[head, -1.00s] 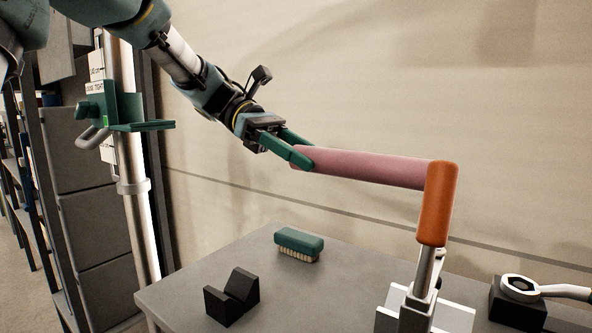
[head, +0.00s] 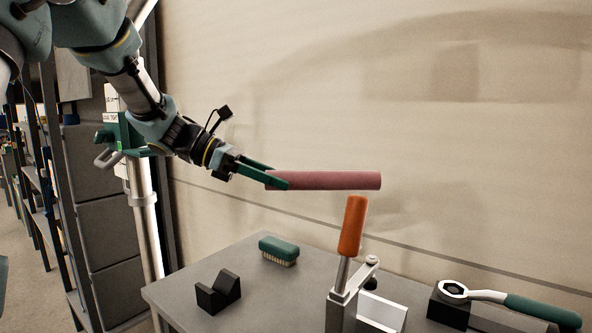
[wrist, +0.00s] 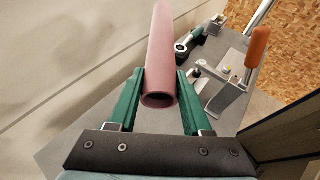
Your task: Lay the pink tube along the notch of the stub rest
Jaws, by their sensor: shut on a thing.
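The pink tube (head: 330,181) is held at its left end by my gripper (head: 277,179) and sticks out to the right, nearly level, above the table. In the wrist view the tube (wrist: 160,62) runs away from between the two green fingers (wrist: 153,98), its open near end facing me. The stub rest (head: 218,293) is a small black block with a V notch on the table's front left. It is empty and lies below and left of the tube. The rest is not clearly seen in the wrist view.
A green brush (head: 278,250) lies behind the rest. A toggle clamp with an orange handle (head: 353,226) stands upright below the tube's right part. A green-handled wrench (head: 520,306) lies on a black block at the right. The grey table (head: 262,296) is clear between rest and clamp.

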